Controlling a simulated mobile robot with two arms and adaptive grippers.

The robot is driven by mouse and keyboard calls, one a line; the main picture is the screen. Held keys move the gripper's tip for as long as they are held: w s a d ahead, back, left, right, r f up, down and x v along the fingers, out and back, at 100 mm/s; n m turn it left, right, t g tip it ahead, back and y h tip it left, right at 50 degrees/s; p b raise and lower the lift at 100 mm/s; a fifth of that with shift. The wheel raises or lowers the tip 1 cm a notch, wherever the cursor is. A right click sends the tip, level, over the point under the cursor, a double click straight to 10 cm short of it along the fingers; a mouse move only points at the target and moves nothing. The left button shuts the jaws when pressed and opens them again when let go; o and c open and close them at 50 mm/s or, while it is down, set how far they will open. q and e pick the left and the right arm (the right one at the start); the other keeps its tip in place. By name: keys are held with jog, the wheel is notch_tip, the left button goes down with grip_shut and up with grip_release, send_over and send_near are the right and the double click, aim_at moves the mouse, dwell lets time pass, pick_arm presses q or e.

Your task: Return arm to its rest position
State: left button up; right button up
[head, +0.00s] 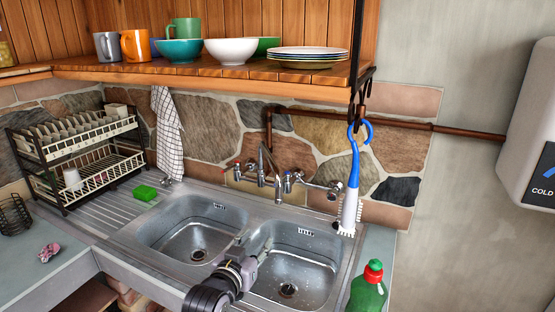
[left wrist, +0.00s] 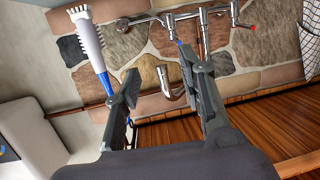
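My left gripper (head: 252,243) is over the divider between the two sink basins, with its arm coming up from the bottom edge. In the left wrist view its two fingers (left wrist: 158,64) stand apart with nothing held between them. The chrome tap (head: 264,165) on the wall lies beyond the fingers and shows upside down in the left wrist view (left wrist: 176,85). My right arm and gripper are not in either view.
The steel sink (head: 180,215) lies below. A blue-handled brush (head: 354,175) hangs at its right, above a green bottle (head: 368,289). A dish rack (head: 85,165) and green sponge (head: 145,193) are at left. A wooden shelf (head: 180,76) with crockery overhangs the sink.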

pick_arm(q)
jog(key=s+a+f+g+y, duration=0.1)
jog(key=s+a+f+g, duration=0.15)
jog(key=s+f, duration=0.3)
jog(key=s+a+f+n+g+y, duration=0.1)
jog(key=s+a+f+g, duration=0.15)
jog(key=s+f, duration=0.35)
jog(key=s+a+f+g+y, duration=0.1)
jog(key=s+a+f, duration=0.3)
jog(key=s, duration=0.3)
jog(key=s+a+f+g+y, duration=0.1)
jog(key=s+a+f+g, duration=0.15)
jog(key=s, duration=0.75)
jog(key=s+a+f+g, duration=0.2)
jog(key=s+a+g, duration=0.1)
jog(key=s, duration=0.6)
notch_tip(320, 180, down, 27)
jog(key=g+b, duration=0.1)
jog(key=b, duration=0.1)
jog(key=s+a+f+g+b, duration=0.1)
jog(key=s+a+f, duration=0.1)
jog(key=s+f, duration=1.6)
jog(key=shift+a+f+y, duration=0.25)
jog(key=shift+y, duration=0.05)
